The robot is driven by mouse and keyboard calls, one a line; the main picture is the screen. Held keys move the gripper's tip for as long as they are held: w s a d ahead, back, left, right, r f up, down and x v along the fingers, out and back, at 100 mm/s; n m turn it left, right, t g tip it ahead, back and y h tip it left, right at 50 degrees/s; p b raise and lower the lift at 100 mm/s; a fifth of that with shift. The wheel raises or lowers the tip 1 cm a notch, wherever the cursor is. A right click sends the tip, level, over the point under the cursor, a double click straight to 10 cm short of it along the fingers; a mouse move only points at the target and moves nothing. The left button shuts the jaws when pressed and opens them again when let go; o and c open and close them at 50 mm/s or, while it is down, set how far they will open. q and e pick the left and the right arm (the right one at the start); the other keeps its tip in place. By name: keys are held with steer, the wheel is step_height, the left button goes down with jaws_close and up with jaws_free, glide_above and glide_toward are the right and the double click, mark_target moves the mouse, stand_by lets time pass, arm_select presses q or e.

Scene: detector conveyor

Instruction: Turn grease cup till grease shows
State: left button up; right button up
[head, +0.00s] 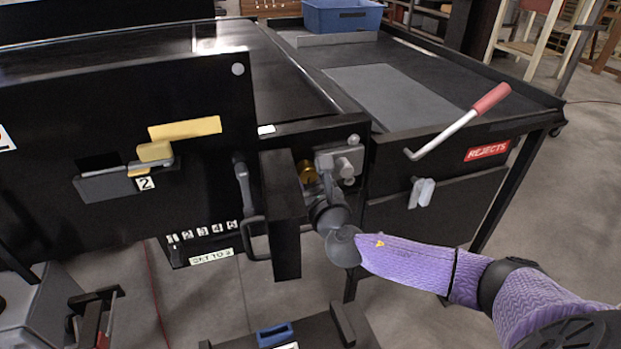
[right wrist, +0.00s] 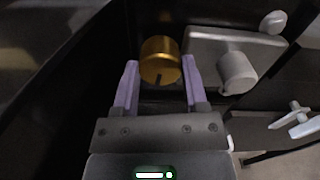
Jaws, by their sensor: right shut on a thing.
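The grease cup (right wrist: 160,52) is a brass, round knob on the dark conveyor end. In the right wrist view it sits between the purple fingers of my right gripper (right wrist: 160,64), which is shut on it. A small dark mark shows on its lower face. In the head view only a bit of the brass cup (head: 307,172) shows, past my right gripper (head: 318,182) and a black upright. I can make out no grease on it. My left gripper is not in the head view.
A grey bracket with a round boss (right wrist: 237,70) is close right of the cup. A black upright (head: 284,215) stands close on the left. A red-handled lever (head: 490,98) rises by the rejects table (head: 440,105). A blue bin (head: 342,17) stands at the back.

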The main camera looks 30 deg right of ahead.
jaws_close()
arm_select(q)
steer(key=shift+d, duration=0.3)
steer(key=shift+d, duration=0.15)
arm_select(e)
steer(key=shift+m, duration=0.4)
steer(key=m, duration=0.6)
steer(key=shift+m, duration=0.7)
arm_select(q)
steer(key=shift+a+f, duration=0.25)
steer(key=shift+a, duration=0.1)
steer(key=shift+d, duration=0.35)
arm_select(e)
steer(key=shift+m, duration=0.5)
